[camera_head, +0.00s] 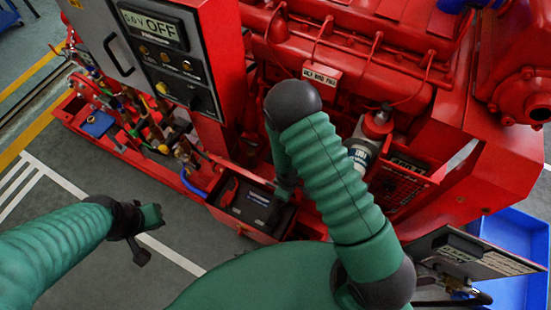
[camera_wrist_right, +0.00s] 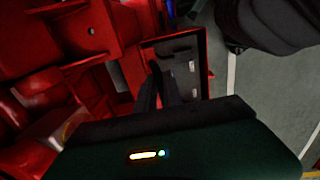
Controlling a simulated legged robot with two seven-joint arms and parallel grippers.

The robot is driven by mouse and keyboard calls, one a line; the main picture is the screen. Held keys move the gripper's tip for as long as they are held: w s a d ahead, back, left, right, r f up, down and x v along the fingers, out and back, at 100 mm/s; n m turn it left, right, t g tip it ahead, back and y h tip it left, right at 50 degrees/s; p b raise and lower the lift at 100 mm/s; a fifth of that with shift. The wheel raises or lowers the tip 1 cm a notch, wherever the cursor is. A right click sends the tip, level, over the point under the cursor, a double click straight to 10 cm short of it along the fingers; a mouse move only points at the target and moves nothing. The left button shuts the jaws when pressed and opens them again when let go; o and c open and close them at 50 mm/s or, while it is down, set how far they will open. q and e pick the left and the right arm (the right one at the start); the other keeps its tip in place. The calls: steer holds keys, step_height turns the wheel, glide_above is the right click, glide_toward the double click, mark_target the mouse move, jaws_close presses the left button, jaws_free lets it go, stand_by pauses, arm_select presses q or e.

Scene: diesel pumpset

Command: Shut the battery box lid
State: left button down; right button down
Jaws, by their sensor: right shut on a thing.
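The red battery box (camera_head: 243,231) stands low at the front of the pumpset, with a dark battery (camera_head: 251,203) showing inside, so the box is at least partly uncovered. The battery also shows in the right wrist view (camera_wrist_right: 180,70), inside the box's red rim (camera_wrist_right: 206,65). My right gripper (camera_head: 285,190) reaches down at the right end of the box, partly hidden by my arm. Its dark fingers (camera_wrist_right: 162,88) are close together at the box edge, shut on what seems to be the lid; the grip itself is unclear. My left gripper (camera_head: 150,220) hangs empty over the floor, left of the box.
A red control cabinet (camera_head: 165,55) stands above and behind the box. Hoses and valves (camera_head: 150,120) lie to its left. The red engine (camera_head: 350,50) fills the back. A blue tray (camera_head: 515,245) is at the right. The grey floor (camera_head: 100,165) at the left is clear.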

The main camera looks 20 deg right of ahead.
steer(key=shift+a, duration=0.15)
steer(key=shift+s+a+f, duration=0.35)
steer(key=shift+s+a, duration=0.3)
steer(key=shift+a, duration=0.05)
steer(key=c, duration=1.4)
jaws_free()
step_height(320, 180, up, 9)
steer(key=s+a+p, duration=0.1)
steer(key=p, duration=0.6)
steer(key=shift+s+a, duration=0.25)
